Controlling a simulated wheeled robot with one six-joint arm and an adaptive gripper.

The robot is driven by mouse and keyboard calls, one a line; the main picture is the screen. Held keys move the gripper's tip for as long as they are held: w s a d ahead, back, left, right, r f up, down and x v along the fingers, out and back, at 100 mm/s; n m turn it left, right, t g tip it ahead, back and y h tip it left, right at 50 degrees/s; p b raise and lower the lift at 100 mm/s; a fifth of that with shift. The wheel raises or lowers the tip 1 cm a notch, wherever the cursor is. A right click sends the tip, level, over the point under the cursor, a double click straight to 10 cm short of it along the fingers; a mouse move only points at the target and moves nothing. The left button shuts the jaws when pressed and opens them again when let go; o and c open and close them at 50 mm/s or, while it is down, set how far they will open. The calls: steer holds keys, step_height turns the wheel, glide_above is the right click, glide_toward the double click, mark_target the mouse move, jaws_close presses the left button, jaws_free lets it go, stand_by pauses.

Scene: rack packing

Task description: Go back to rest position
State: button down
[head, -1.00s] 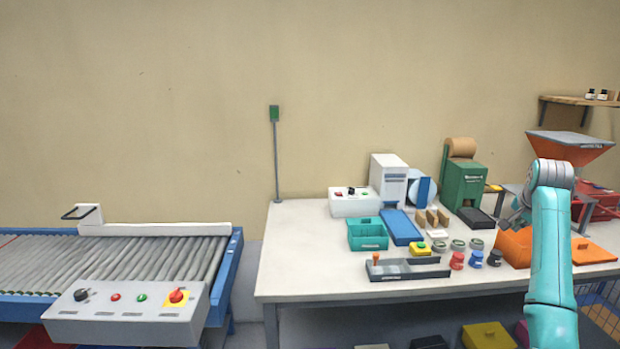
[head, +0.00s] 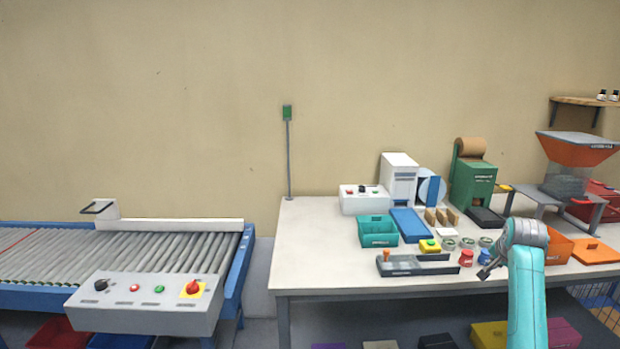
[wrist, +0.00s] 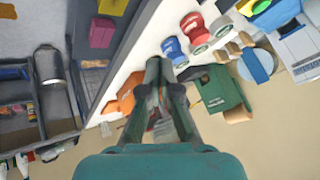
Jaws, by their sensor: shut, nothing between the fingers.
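My gripper (head: 487,268) is at the end of my teal arm, in front of the right half of the white worktable (head: 325,262) in the head view. It also shows in the wrist view (wrist: 162,65), with its fingers together and nothing held between them.
A roller conveyor (head: 120,250) with a control box (head: 145,305) stands at the left. The table's front left is clear.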

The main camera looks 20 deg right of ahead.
steer(key=s+a+f+n+t, duration=0.1)
steer(key=s+a+f+n, duration=0.1)
steer(key=a+f, duration=0.8)
steer(key=s+a+f+n+t, duration=0.1)
steer(key=s+a+f+n, duration=0.1)
steer(key=a+f, duration=0.7)
steer(key=s+a+f+n+t+y, duration=0.1)
steer(key=s+a+f+n+t, duration=0.15)
steer(key=s+a+f, duration=1.1)
steer(key=s+a+r+n+t+y, duration=0.1)
steer(key=s+a+r+n, duration=0.15)
steer(key=s+a, duration=0.75)
steer(key=s+a+r+n+t+y, duration=0.1)
steer(key=s+a+r, duration=0.3)
steer(key=s+r, duration=0.5)
steer(key=s+a+r+n+t+y, duration=0.2)
steer(key=s+r, duration=0.6)
steer(key=s, duration=0.8)
steer(key=a+n, duration=0.2)
steer(key=shift+s+a+r+n, duration=0.2)
steer(key=shift+a+r+n, duration=0.1)
steer(key=shift+r, duration=0.05)
steer(key=shift+d, duration=0.1)
